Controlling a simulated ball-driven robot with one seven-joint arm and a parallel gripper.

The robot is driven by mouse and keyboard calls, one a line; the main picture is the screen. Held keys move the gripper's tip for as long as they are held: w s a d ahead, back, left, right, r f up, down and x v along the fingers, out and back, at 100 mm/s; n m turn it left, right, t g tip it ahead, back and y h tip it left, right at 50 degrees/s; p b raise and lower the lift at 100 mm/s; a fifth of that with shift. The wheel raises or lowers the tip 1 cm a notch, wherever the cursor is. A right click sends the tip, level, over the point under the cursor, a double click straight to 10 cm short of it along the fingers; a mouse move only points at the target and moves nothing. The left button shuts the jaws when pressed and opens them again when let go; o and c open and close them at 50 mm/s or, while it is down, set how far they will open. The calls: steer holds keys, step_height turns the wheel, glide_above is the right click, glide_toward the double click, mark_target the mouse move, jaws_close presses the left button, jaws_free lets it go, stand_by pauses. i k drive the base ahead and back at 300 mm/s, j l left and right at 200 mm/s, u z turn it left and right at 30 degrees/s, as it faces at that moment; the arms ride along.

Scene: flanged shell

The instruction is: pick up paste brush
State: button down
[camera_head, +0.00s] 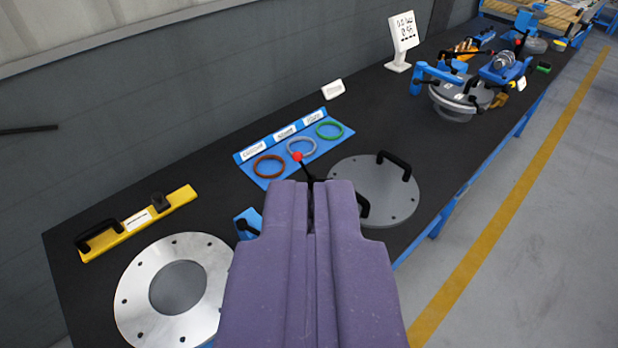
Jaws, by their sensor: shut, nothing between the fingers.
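My gripper (311,188) is the purple shape in the lower middle of the view, with its two halves shut together and nothing seen between them. It points away from me over the dark bench. I cannot make out a paste brush for certain. A thin black rod with a red ball end (297,157) shows just beyond the gripper tip; its lower part is hidden. A small blue piece with a black handle (248,223) lies left of the gripper, partly hidden by it.
The dark bench (110,226) bears a flanged ring (134,296), a handled grey disc (392,205), a yellow bar (178,200) and a blue tray (265,182) with three coloured rings. A white sign (403,33) and a blue-clamped assembly (458,101) stand farther back. A wall runs behind.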

mark_target(570, 28)
steer(key=k+l+u, duration=0.15)
steer(key=l, duration=0.3)
steer(key=k+l+u, duration=0.1)
steer(key=k+l, duration=0.3)
steer(key=k+l+u, duration=0.15)
steer(key=k+l, duration=0.15)
steer(key=l, duration=0.15)
steer(key=i+l+z, duration=0.6)
steer(key=l+z, duration=0.15)
steer(key=i+l+z, duration=0.5)
steer(key=i+z, duration=0.15)
steer(key=i, duration=0.3)
steer(key=i+z, duration=0.3)
steer(key=i, duration=0.3)
steer(key=i+l, duration=0.1)
steer(key=i, duration=2.1)
steer(key=i+u, duration=0.25)
steer(key=i, duration=0.15)
steer(key=i+l+u, duration=0.25)
steer(key=i, duration=0.15)
steer(key=i+u, duration=0.25)
steer(key=i, duration=0.15)
steer(key=u, duration=3.25)
